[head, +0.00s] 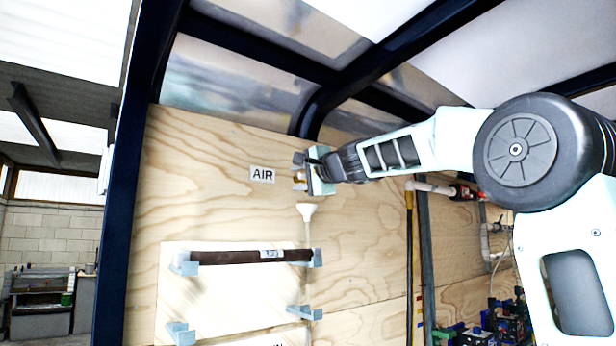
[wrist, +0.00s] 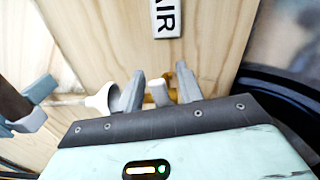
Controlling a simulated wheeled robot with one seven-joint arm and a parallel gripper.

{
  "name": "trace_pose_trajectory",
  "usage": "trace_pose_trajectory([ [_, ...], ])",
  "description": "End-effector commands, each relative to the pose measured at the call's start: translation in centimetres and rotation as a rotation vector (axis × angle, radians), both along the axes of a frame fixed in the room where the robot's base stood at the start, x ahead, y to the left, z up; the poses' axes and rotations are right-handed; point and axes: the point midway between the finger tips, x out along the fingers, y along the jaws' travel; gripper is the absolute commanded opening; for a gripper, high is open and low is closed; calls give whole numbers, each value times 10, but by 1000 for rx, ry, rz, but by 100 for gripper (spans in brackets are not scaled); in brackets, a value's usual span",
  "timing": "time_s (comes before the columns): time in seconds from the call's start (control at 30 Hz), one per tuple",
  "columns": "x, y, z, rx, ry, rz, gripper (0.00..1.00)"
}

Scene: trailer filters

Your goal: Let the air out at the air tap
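The air tap is on the plywood wall by the "AIR" label (head: 262,174); the label also shows at the top of the wrist view (wrist: 165,17). In the wrist view the tap shows as a pale handle (wrist: 158,92) with a brass-coloured body (wrist: 173,95) behind it. My gripper (head: 299,172) is at the wall just right of the label. In the wrist view my gripper (wrist: 160,70) is open, one finger on each side of the pale handle, with gaps showing. In the head view my gripper mostly hides the tap.
A white funnel (head: 306,211) on a thin pipe sits just below my gripper; it is close to the left finger in the wrist view (wrist: 102,99). A dark filter tube (head: 240,257) lies in grey brackets below. A dark blue frame post (head: 122,200) stands at the left.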

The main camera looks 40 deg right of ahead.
Motion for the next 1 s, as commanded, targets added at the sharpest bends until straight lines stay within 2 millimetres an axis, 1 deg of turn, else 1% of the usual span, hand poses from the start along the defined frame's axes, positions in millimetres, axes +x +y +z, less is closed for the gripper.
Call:
trace_pose_trajectory([
  [0.17,-17,-1,-4,-5,-2,-3,36],
  [0.27,-35,-1,-6,-5,-3,-5,36],
  [0.6,-115,-2,-5,-4,-2,-2,36],
  [0.7,-136,-3,-4,-2,-2,-1,36],
  [0.83,-156,-5,-3,-2,-1,-1,36],
  [1.0,-170,-5,-1,0,-1,0,36],
])
